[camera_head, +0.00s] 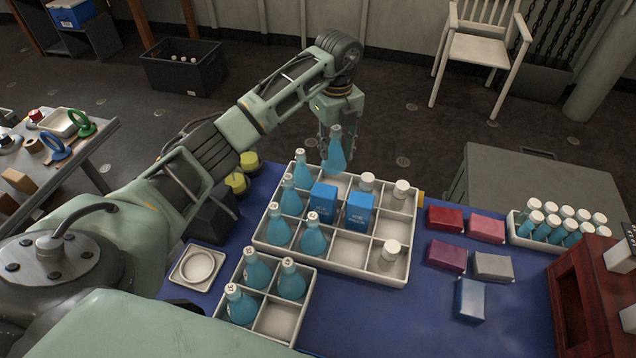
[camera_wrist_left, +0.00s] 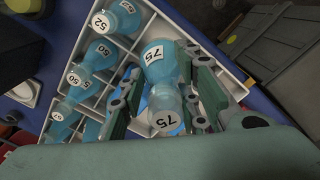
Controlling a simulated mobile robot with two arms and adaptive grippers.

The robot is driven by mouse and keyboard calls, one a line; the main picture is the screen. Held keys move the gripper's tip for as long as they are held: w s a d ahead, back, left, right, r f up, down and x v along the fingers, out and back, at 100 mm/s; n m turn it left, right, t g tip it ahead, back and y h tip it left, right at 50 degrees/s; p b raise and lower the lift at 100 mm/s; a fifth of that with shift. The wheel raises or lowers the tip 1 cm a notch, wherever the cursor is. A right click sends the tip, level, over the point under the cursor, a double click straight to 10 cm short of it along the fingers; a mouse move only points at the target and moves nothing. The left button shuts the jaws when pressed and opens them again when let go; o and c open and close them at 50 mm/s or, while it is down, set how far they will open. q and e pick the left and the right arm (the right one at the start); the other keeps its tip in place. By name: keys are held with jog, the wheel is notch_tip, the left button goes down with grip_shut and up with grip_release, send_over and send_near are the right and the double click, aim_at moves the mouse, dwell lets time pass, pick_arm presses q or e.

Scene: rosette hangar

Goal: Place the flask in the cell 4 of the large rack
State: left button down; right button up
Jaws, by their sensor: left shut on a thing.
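My left gripper (camera_head: 333,138) is shut on a blue flask (camera_head: 335,157), which also shows between the fingers in the wrist view (camera_wrist_left: 158,62), labelled 75. The flask is roughly upright over the back edge of the white large rack (camera_head: 324,262), near the second back cell from the left. I cannot tell how high its base is. That cell's visible floor is bare. Blue flasks fill the rack's left column, and another flask (camera_head: 314,237) stands in the front row. Cell numbers are not readable. My right gripper is not in view.
The large rack also holds two blue boxes (camera_head: 360,211) and white-capped jars (camera_head: 390,252); two other cells look empty. A small rack (camera_head: 262,341) with three flasks stands in front. Coloured boxes (camera_head: 445,218) and a vial rack (camera_head: 530,238) are right. Yellow-topped objects (camera_head: 237,183) stand left.

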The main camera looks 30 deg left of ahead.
aim_at(332, 173)
pick_arm(q)
notch_tip(332, 173, down, 6)
jog(key=shift+r+p, duration=0.25)
jog(key=shift+p, duration=0.15)
notch_tip(332, 173, down, 4)
jog(key=shift+f, duration=0.1)
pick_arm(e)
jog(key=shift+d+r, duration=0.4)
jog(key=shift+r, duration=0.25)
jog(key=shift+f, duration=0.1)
pick_arm(q)
jog(key=c, duration=1.3)
grip_release()
jog(key=shift+f, duration=0.1)
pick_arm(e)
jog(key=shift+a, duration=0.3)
